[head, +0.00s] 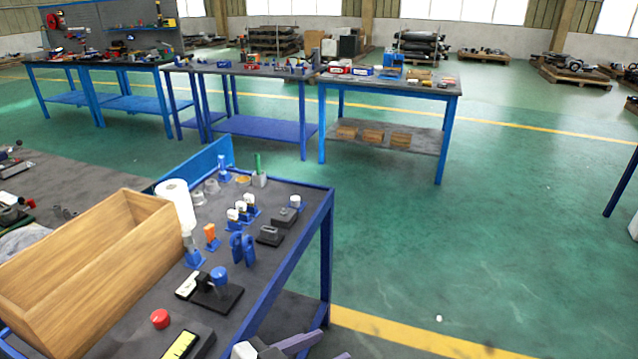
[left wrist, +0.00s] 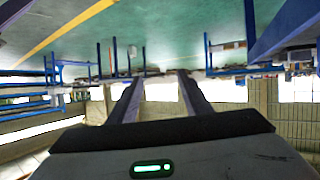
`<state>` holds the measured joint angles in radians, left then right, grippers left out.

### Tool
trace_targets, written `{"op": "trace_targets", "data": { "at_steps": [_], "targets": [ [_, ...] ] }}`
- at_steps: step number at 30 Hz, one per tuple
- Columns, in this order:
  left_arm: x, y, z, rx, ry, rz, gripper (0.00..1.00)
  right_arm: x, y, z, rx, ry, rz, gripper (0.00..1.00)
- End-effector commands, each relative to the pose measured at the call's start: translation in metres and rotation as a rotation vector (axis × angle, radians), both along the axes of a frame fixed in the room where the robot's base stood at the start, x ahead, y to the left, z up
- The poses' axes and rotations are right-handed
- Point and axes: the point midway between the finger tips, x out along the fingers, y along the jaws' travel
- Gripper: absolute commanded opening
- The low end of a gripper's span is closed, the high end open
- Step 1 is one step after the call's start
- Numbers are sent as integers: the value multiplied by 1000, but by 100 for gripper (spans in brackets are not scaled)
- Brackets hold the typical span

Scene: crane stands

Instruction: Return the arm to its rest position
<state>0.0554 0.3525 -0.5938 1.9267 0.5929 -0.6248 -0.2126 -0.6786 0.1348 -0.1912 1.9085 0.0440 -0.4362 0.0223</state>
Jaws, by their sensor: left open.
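My left gripper (head: 333,344) shows at the bottom edge of the head view, low and in front of the near workbench's (head: 262,301) right end. Only its two purple-grey fingers and part of its light body show. In the left wrist view the two fingers of my left gripper (left wrist: 156,76) stand apart with nothing between them. That view is upside down, with the floor at the top. My right gripper is in neither view.
The near bench carries a wooden box (head: 141,206), a white roll (head: 177,203), a red button (head: 160,319), blue clamps (head: 242,248) and several small parts. Green floor (head: 500,230) is open to the right. More benches (head: 389,80) stand behind.

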Motion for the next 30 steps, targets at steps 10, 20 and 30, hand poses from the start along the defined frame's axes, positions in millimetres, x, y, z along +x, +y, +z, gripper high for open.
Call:
{"op": "trace_targets", "data": {
  "at_steps": [10, 20, 30],
  "targets": [
    [-58, 76, -104, 26, 179, 311, 44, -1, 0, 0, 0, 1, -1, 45],
    [-160, 166, -187, 166, 332, 562, 44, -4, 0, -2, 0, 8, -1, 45],
    [-170, 174, -192, 184, 342, 578, 44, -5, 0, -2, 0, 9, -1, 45]
  ]
}}
